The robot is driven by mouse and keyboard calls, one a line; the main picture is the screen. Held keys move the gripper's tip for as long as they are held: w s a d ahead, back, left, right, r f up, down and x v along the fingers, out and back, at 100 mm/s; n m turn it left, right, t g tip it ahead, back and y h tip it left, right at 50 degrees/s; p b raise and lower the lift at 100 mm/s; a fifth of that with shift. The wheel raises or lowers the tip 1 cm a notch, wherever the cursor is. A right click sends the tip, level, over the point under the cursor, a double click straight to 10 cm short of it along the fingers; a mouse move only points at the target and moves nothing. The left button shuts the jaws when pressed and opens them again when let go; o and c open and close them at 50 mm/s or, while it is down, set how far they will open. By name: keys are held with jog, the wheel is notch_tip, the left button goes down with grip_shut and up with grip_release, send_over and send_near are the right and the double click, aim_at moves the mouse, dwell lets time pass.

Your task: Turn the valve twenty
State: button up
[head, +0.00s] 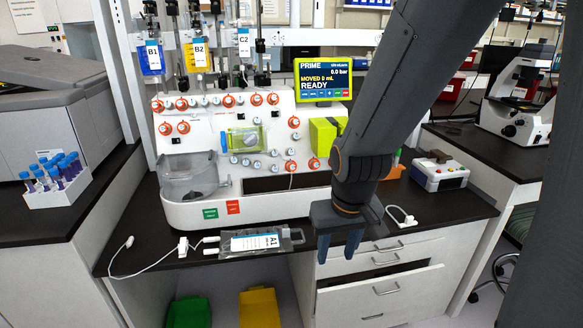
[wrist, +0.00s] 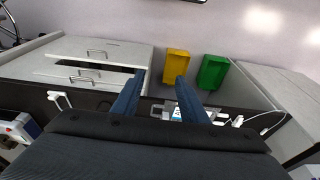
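The cell processor (head: 270,190) is a white machine on the dark bench in the head view. Its panel carries many small valve knobs. Some have orange rings, such as the one at the upper right (head: 273,99), the right side (head: 294,122) and the lower right (head: 314,163). The valve numbers are too small to read, so I cannot tell which is valve twenty. My gripper (head: 338,255) is open and empty, pointing down in front of the bench's front edge, right of the machine's centre. In the wrist view my gripper (wrist: 160,76) shows two separated fingers with nothing between.
A screen (head: 323,79) reads PRIME, READY. A bag labelled A1 (head: 254,242) lies at the bench front. A control box (head: 439,174) stands right. One drawer (head: 385,290) sticks out below my gripper. Yellow (head: 260,308) and green (head: 188,313) bins stand under the bench.

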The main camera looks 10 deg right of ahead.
jog(key=w+f+t+b, duration=0.2)
jog(key=w+f+t, duration=0.15)
jog(key=w, duration=0.95)
jog(key=w+f+t+b, duration=0.2)
jog(key=w+t+b, duration=0.15)
jog(key=w, duration=0.85)
jog(key=t+b, duration=0.3)
jog(key=t, duration=0.6)
send_near(293, 169)
jog(key=shift+w+r, duration=0.1)
jog(key=shift+w, duration=0.25)
jog(key=shift+w+r+p, duration=0.1)
jog(key=shift+w+p, duration=0.8)
jog(key=shift+w, duration=2.95)
grip_shut()
